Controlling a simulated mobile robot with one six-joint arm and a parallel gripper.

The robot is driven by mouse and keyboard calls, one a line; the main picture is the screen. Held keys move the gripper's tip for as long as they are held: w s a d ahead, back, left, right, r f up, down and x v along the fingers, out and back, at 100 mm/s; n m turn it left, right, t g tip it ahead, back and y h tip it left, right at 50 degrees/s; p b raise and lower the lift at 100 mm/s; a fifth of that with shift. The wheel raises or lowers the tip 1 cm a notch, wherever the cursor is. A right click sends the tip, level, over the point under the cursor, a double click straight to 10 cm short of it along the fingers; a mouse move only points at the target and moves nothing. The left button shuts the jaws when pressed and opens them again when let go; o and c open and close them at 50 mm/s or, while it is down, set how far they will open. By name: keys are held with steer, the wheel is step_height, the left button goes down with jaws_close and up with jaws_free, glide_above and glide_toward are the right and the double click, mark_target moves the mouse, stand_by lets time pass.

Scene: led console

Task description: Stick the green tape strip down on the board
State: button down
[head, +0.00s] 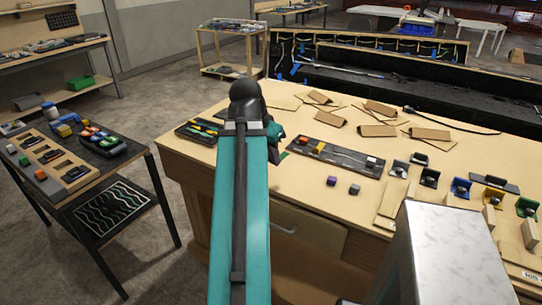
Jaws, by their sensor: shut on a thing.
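My gripper (279,145) is at the far end of my teal arm, low over the left part of the wooden workbench, and the arm hides much of it. It is shut on a small green piece, which looks like the green tape strip (283,155), showing just under the jaws. I cannot tell whether the strip touches the surface below. A long dark board (335,157) lies just right of the gripper, with orange, yellow and pale blocks on it. A dark tray (190,132) with yellow and green pieces lies to the left, partly behind my arm.
A purple cube (331,181) and a grey cube (355,189) lie in front of the board. Cardboard pieces (378,131) lie behind it. Coloured holders (493,197) stand at the right. A black side table (108,168) with trays stands at the left, across a floor gap.

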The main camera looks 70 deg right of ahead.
steer(key=shift+w, duration=0.1)
steer(key=w+a+f+n+t, duration=0.1)
steer(key=w+a+n, duration=0.4)
steer(key=w, duration=0.7)
steer(key=w+a+n+t, duration=0.25)
steer(key=w+a, duration=0.35)
steer(key=w, duration=0.6)
steer(key=w+a+f+n+t, duration=0.1)
steer(key=w+a+n, duration=0.4)
steer(key=w, duration=0.7)
steer(key=w+a+n+y, duration=0.1)
steer(key=w+a+n, duration=0.2)
steer(key=a, duration=0.9)
steer(key=w+a+f+n+t+y, duration=0.1)
steer(key=w+a+n, duration=0.2)
steer(key=w+a, duration=0.6)
steer(key=w+a+f+n+y, duration=0.1)
steer(key=w+a+n, duration=0.3)
steer(key=a, duration=1.3)
steer(key=shift+w+y, duration=0.5)
steer(key=shift+w, duration=0.65)
steer(key=shift+s+f+t, duration=0.1)
steer(key=shift+s+t, duration=0.05)
steer(key=shift+t, duration=0.1)
